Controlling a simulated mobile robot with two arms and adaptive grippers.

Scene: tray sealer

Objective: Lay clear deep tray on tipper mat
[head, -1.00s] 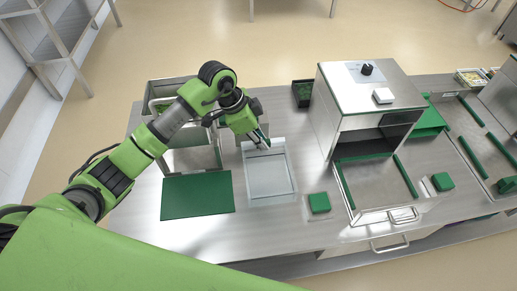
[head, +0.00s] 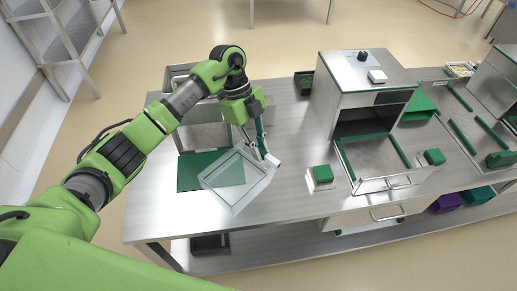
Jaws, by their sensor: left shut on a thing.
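The clear deep tray (head: 236,187) is see-through and hangs from my left gripper (head: 267,153), which is shut on its upper right side. The tray sits turned at an angle and looks raised above the table. The green tipper mat (head: 188,175) lies flat on the steel table. In the picture the tray covers the mat's right part, and the green shows through it; its lower right part is over bare steel. I cannot tell the exact height of the tray over the mat. My right gripper is not in view.
A steel bin (head: 203,138) stands behind the mat. A steel sealing machine (head: 362,95) is to the right, with a green block (head: 322,174) near its front left. A small black bin (head: 304,83) is at the back.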

